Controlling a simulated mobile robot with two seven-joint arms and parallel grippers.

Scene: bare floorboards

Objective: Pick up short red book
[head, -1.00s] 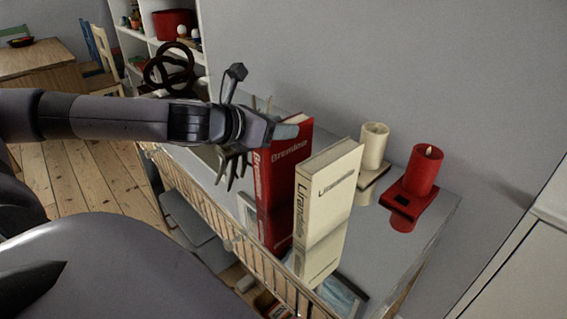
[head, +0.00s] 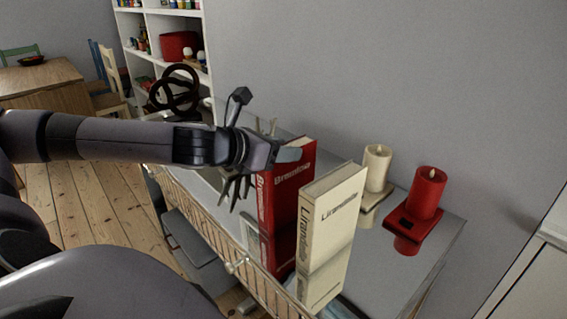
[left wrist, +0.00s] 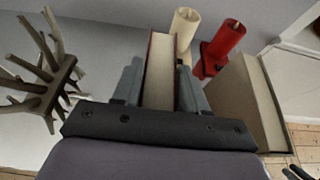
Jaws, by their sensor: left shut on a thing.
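The short red book (head: 279,195) stands upright on the grey, reflective table top in the head view. My left gripper (head: 290,154) is at its top edge. In the left wrist view, the fingers of my left gripper (left wrist: 160,88) are closed on both sides of the red book (left wrist: 160,70), whose pale page edge faces the camera. In the head view I cannot tell whether its base is clear of the top. A cream book (head: 330,226) stands upright just right of it and also shows in the left wrist view (left wrist: 245,105).
A cream candle (head: 377,168) and a red candle (head: 428,192) on holders stand at the right. A spiky grey ornament (left wrist: 40,75) is left of the gripper. A dark ring-shaped ornament (head: 175,90) stands farther back. The wall lies behind.

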